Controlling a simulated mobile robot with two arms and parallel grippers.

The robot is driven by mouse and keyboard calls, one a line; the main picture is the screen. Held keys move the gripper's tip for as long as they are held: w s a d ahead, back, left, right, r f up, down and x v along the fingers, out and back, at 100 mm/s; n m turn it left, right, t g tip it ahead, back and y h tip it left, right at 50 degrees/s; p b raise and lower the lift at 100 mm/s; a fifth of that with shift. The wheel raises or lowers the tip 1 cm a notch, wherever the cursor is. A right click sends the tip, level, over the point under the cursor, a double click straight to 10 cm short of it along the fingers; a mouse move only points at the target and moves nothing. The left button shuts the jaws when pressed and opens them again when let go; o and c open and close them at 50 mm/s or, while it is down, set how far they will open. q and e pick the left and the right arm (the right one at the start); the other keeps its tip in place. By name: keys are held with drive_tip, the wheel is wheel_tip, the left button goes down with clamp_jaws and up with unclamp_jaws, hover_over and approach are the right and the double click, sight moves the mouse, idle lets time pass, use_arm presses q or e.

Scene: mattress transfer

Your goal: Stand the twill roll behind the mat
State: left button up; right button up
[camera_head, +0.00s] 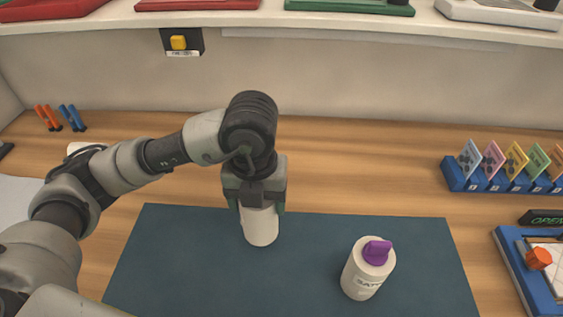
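My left gripper (260,204) points down over the back part of the dark blue mat (190,270). Its fingers are on both sides of a white cylinder (262,229), which I take to be the twill roll, and are closed against it. The cylinder's top and any label are hidden by the gripper. It looks upright; I cannot tell whether its base touches the mat. A second white cylinder (362,276) with a purple top and lettering starting "SAT" stands on the mat to the right. My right gripper is not in view.
Bare wood (350,170) lies behind the mat, up to the back wall. A blue rack (500,182) of coloured cards stands at the right. A blue-framed board (520,265) is at the right edge. Orange and blue pegs (60,118) stand at the back left. A shelf (330,24) overhangs the back.

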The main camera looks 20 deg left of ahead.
use_arm(q)
drive_tip(key=w+a+f+p, duration=0.1)
drive_tip(key=w+f, duration=0.1)
drive_tip(key=w, duration=0.6)
drive_tip(key=w+a+f+p, duration=0.1)
drive_tip(key=w+a+p, duration=0.1)
drive_tip(key=w, duration=0.6)
drive_tip(key=shift+f+p, duration=0.3)
drive_tip(key=shift+f, duration=0.05)
drive_tip(key=o, duration=1.1)
wheel_tip(320, 180, up, 8)
drive_tip(key=shift+f+b, duration=0.1)
drive_tip(key=shift+b, duration=0.45)
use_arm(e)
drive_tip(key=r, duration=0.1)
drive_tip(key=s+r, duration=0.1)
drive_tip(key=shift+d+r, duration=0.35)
